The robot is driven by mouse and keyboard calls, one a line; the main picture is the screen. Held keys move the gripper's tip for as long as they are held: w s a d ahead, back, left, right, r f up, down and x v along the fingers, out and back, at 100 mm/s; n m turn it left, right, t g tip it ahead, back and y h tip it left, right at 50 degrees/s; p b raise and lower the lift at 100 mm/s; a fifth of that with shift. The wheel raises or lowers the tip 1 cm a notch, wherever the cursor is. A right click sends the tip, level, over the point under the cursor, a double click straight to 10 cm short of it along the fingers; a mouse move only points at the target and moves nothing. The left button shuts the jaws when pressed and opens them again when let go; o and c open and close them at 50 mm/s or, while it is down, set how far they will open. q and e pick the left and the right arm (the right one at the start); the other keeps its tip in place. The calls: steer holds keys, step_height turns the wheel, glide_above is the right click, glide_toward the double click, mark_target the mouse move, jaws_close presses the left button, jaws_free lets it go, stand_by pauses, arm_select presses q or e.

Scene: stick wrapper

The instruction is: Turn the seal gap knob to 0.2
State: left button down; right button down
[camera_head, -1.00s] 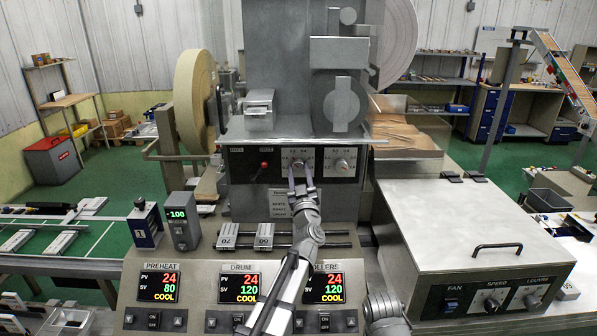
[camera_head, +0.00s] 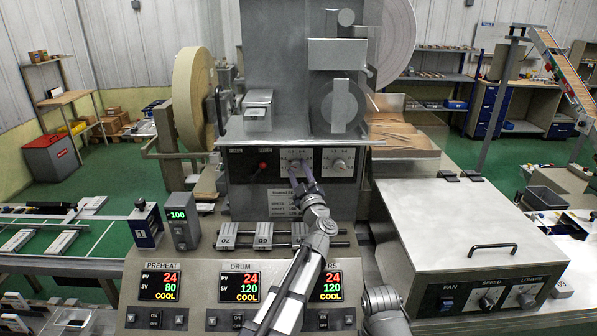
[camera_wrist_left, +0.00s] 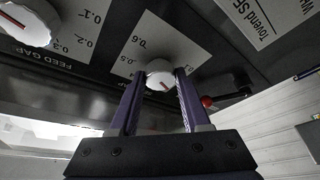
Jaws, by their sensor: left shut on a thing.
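My left gripper (camera_head: 297,170) is shut on a white knob, the left of two round knobs on the dark panel of the machine. The wrist view shows the two fingers (camera_wrist_left: 159,80) on either side of this white knob (camera_wrist_left: 160,72). The knob has a red mark on its face, and 0.5 and 0.6 can be read on the white scale (camera_wrist_left: 150,35) beside it. My right gripper is out of view.
The FEED GAP knob (camera_head: 340,165), also in the wrist view (camera_wrist_left: 25,22), sits close to the right in the head view. A red-tipped lever (camera_head: 263,165) is to the left. Sliding blocks (camera_head: 263,236) and heater displays (camera_head: 240,287) lie below.

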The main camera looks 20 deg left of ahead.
arm_select(q)
steer(key=shift+c, duration=1.8)
jaws_free()
steer(key=b+v, duration=0.2)
steer(key=v, duration=0.5)
steer(key=shift+s+d, duration=0.15)
steer(key=shift+s, duration=0.2)
steer(key=shift+s+f, duration=0.1)
steer(key=shift+f, duration=0.15)
